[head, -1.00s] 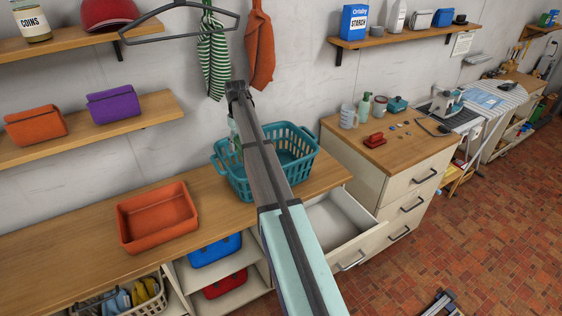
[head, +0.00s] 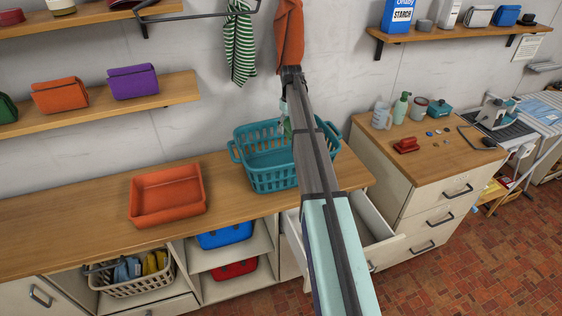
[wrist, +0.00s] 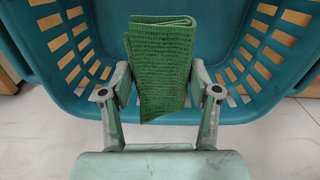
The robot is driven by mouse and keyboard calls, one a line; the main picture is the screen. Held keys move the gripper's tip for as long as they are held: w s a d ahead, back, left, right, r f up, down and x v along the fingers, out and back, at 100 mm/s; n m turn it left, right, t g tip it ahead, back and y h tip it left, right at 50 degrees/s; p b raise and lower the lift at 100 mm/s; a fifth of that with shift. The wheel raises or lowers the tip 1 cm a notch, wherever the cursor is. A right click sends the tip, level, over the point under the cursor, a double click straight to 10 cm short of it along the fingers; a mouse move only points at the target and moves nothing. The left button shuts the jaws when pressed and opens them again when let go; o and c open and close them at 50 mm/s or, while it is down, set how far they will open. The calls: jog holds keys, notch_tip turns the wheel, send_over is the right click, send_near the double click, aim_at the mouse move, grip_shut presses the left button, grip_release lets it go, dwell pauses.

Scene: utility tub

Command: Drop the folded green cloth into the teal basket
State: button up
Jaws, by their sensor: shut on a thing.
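The folded green cloth (wrist: 160,65) is upright between the fingers of my gripper (wrist: 160,88) in the wrist view. The fingers are shut on its two sides. The teal basket (wrist: 258,110) spreads out behind and below the cloth, with its slotted walls on both sides. In the head view the teal basket (head: 262,180) stands on the wooden counter, and my arm crosses in front of its right part. My gripper (head: 285,122) shows only in part there, over the basket, and the cloth is mostly hidden by the arm.
An orange tray (head: 168,215) sits on the counter left of the basket. An open drawer (head: 372,228) is below right. A striped cloth (head: 240,45) and an orange cloth (head: 289,35) hang on the wall behind. Shelves hold orange (head: 60,95) and purple (head: 133,82) pouches.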

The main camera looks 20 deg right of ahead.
jog(key=shift+f+b, duration=0.65)
jog(key=shift+f, duration=1.1)
jog(key=o, duration=1.2)
notch_tip(320, 180, up, 12)
jog(key=shift+r, duration=0.1)
jog(key=shift+s, duration=0.1)
